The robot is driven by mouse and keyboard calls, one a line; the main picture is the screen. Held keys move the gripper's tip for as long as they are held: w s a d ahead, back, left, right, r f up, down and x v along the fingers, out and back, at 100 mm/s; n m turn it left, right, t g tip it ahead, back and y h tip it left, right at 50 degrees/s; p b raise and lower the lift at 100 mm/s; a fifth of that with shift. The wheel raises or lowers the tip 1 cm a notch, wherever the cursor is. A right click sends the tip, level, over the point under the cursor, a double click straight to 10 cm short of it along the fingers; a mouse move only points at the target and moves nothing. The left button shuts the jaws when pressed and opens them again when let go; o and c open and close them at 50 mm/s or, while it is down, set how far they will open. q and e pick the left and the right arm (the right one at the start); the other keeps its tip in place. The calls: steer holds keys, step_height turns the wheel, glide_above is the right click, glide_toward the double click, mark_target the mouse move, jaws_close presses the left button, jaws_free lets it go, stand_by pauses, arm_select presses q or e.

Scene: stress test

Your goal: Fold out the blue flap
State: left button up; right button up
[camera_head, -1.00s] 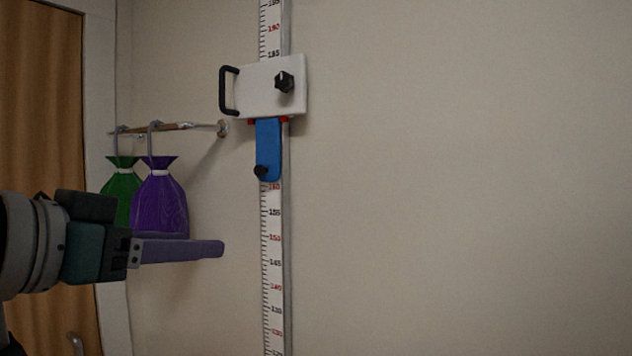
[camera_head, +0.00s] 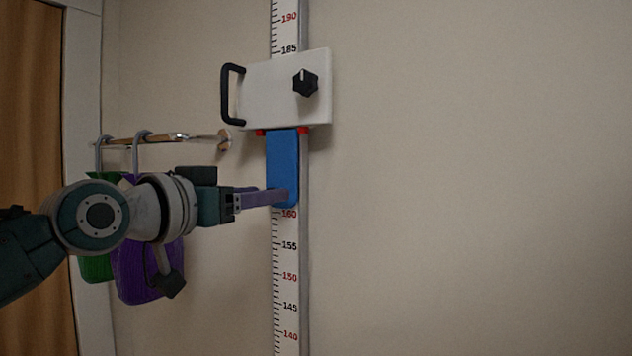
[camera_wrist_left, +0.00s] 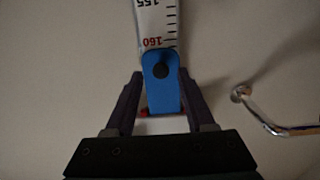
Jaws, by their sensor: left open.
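The blue flap (camera_head: 282,158) hangs flat down along the measuring rail, below the white slider plate (camera_head: 265,100). In the left wrist view the flap (camera_wrist_left: 161,100) shows its black knob (camera_wrist_left: 160,71) near the free end. My left gripper (camera_head: 284,198) is at the flap's lower end. Its fingers (camera_wrist_left: 161,75) are open, one on each side of the flap, with small gaps showing. In the head view the near finger and wrist hide the knob. My right gripper is in neither view.
The slider plate carries a black handle (camera_head: 230,94) and a black knob (camera_head: 305,82). A wall rod (camera_head: 165,138) with green (camera_head: 95,268) and purple bags (camera_head: 135,270) is behind my left arm. The wall right of the measuring rail (camera_head: 287,320) is clear.

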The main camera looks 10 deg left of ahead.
arm_select(q)
steer(key=shift+x, duration=0.85)
steer(key=shift+a, duration=0.1)
steer(key=shift+c, duration=0.3)
jaws_close()
stand_by(0.5)
